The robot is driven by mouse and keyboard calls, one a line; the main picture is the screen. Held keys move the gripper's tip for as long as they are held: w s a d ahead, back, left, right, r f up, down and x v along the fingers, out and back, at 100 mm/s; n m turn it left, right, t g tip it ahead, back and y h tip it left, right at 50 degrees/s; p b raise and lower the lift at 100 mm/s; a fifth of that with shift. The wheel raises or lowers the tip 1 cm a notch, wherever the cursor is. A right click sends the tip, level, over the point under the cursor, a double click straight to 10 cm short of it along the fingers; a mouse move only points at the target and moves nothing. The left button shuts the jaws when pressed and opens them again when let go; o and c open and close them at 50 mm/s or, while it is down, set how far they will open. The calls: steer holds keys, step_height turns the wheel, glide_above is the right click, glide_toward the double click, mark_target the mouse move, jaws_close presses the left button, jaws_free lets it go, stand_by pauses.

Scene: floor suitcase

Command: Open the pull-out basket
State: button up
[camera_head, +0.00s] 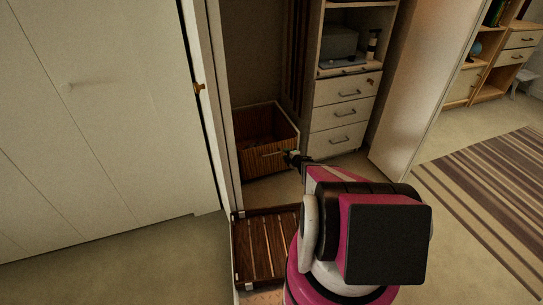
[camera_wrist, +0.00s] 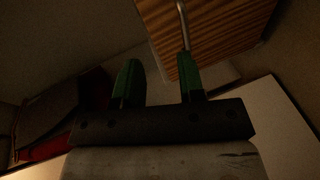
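The pull-out basket (camera_head: 262,155) is a brown wooden box with an open top, standing low in the open wardrobe at the centre left. Its front bears a thin metal handle (camera_head: 272,154). My gripper (camera_head: 293,158) is at the right part of the basket's front, near the handle. In the wrist view my gripper (camera_wrist: 158,70) has its two green fingers apart with nothing seen between them. The striped wooden front (camera_wrist: 220,28) fills the upper right there. The handle bar (camera_wrist: 183,22) runs down to the right fingertip; I cannot tell whether they touch.
A white drawer unit (camera_head: 342,115) stands right of the basket. A white door panel (camera_head: 415,90) stands open farther right. A slatted wooden tray (camera_head: 266,250) lies low in front of the basket, left of my arm. Striped rug and open floor lie right.

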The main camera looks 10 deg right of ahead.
steer(key=w+a+f+n+y, duration=0.1)
steer(key=w+a, duration=0.1)
steer(key=w+a+f+n+y, duration=0.1)
steer(key=w+a+f, duration=0.1)
steer(key=w+a, duration=0.1)
steer(key=w+a+f+n+y, duration=0.1)
steer(key=w+a+f, duration=0.1)
steer(key=shift+w+a+f+g, duration=0.15)
steer(key=shift+w+f+g, duration=0.1)
steer(key=shift+g, duration=0.15)
steer(key=shift+s, duration=0.1)
jaws_close()
